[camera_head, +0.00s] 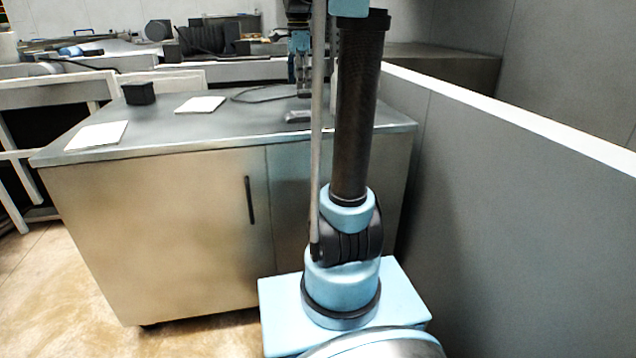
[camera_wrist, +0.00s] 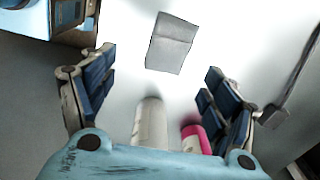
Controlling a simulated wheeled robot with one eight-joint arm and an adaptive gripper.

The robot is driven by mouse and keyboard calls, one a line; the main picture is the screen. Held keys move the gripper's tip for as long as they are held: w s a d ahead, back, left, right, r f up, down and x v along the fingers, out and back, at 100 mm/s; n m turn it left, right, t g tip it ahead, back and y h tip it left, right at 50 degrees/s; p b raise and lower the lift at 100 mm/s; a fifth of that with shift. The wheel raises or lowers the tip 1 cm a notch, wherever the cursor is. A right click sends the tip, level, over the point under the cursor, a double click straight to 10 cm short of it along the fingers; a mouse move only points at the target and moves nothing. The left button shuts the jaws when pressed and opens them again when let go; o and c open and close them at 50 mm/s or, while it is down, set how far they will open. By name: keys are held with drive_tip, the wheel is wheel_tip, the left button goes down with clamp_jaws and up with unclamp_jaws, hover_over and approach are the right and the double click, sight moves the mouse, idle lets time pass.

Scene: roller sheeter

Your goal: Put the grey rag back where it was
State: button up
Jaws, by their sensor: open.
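A folded grey piece (camera_wrist: 172,43), which looks like the grey rag, lies on a pale surface in the wrist view. It is ahead of my gripper (camera_wrist: 158,75), roughly between the line of the two fingers. My gripper is open, with its blue-padded fingers wide apart and nothing between them. In the head view my gripper (camera_head: 301,70) points down above the right part of the metal cabinet top, partly hidden by my arm. A small grey item (camera_head: 298,116) lies on the top below it; I cannot tell whether it is the same piece.
The metal cabinet (camera_head: 160,225) also carries a black box (camera_head: 139,93) and two white sheets (camera_head: 97,135) (camera_head: 200,104). A pale rounded object (camera_wrist: 150,122) and a pink one (camera_wrist: 196,138) show near my gripper's base. A grey partition (camera_head: 500,200) stands close on the right.

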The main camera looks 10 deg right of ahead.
drive_tip(key=s+f+n+t, duration=0.1)
drive_tip(key=s+f+n, duration=0.7)
drive_tip(key=s+f, duration=0.6)
drive_tip(key=s+f+n+t, duration=0.1)
drive_tip(key=s+f+n, duration=0.8)
drive_tip(key=s+f, duration=0.5)
drive_tip(key=s, duration=0.4)
drive_tip(key=shift+s, duration=0.4)
